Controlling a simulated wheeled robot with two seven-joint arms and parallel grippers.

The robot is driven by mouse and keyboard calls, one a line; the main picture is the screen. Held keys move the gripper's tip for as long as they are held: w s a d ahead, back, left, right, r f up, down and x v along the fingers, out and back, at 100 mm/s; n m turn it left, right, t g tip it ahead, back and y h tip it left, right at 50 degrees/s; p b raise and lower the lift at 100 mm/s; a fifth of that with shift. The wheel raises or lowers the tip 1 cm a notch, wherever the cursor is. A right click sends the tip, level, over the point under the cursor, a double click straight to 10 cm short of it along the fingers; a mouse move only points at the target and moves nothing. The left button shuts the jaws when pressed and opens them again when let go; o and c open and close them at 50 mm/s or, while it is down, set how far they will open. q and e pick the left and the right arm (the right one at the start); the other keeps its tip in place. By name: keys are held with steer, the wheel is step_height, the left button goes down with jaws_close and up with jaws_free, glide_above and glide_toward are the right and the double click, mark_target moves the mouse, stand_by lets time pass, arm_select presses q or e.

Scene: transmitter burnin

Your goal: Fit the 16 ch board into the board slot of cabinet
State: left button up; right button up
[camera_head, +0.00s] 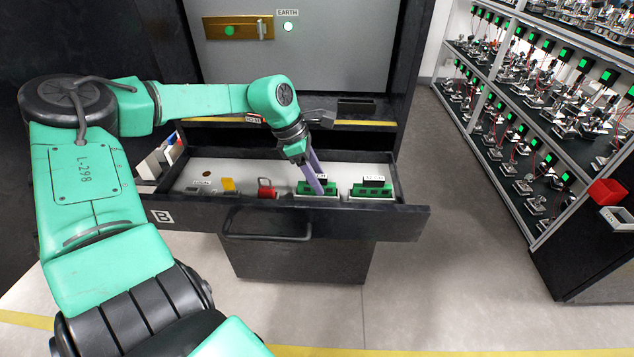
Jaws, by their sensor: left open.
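My left gripper (319,186) reaches down into the open drawer. Its purple fingers are open, with their tips at a green board (304,190) in the drawer; whether they touch it I cannot tell. A second green board (371,191) sits to the right of it. Both have small labels behind them, too small or covered to read surely, so I cannot tell which is the 16 ch board. The cabinet (330,50) stands behind the drawer with a grey panel. A dark block (356,107) is on its shelf; I cannot tell whether it is the board slot. My right gripper is out of view.
The black drawer (380,222), marked B, is pulled out and also holds a yellow piece (228,185) and a red piece (266,188). A brass plate (238,28) and an EARTH lamp (288,26) are on the panel. Racks (540,110) stand right across clear floor.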

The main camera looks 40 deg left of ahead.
arm_select(q)
jaws_close()
steer(key=shift+r, duration=0.1)
